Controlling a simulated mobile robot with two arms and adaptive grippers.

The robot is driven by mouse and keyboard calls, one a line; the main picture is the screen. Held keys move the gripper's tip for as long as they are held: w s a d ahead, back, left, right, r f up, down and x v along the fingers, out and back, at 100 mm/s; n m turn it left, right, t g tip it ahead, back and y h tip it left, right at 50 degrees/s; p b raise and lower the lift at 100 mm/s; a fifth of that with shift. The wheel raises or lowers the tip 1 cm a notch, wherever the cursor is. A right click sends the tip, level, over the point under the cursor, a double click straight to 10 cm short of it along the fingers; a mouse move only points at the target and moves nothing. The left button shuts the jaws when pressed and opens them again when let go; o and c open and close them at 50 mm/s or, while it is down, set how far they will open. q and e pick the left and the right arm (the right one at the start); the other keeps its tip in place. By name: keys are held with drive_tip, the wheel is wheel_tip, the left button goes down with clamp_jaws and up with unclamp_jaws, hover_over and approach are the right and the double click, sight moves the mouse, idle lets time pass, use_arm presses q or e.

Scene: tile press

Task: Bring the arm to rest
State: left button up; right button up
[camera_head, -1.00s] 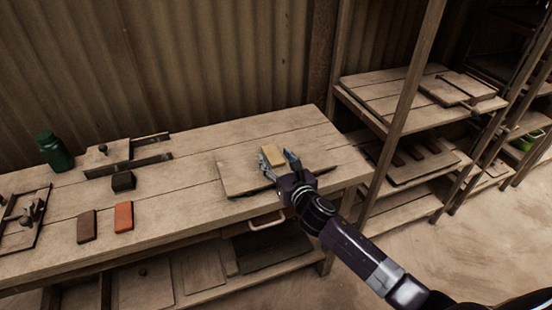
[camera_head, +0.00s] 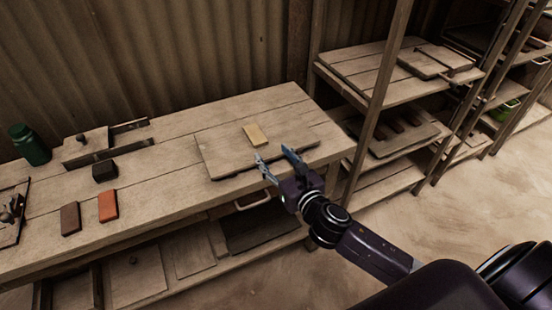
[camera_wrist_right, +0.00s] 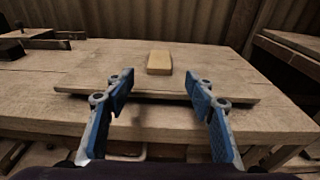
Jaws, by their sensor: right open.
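My right gripper (camera_head: 278,163) is open and empty near the front edge of the workbench in the head view. Its two blue fingers stand wide apart in the right wrist view (camera_wrist_right: 163,88). A yellow tile (camera_head: 255,134) lies flat on a wooden board (camera_head: 222,160) on the bench, just beyond the fingertips and apart from them. In the right wrist view the yellow tile (camera_wrist_right: 159,62) sits past the gap between the fingers. My left gripper is not in view.
The workbench (camera_head: 160,194) also holds an orange tile (camera_head: 108,206), a brown tile (camera_head: 70,219), a black block (camera_head: 105,171) and a green bottle (camera_head: 30,145). A wooden shelf (camera_head: 371,63) stands to the right. Open floor (camera_head: 465,195) lies in front of it.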

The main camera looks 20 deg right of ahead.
drive_tip(key=shift+s+r, duration=0.15)
drive_tip(key=shift+s, duration=0.35)
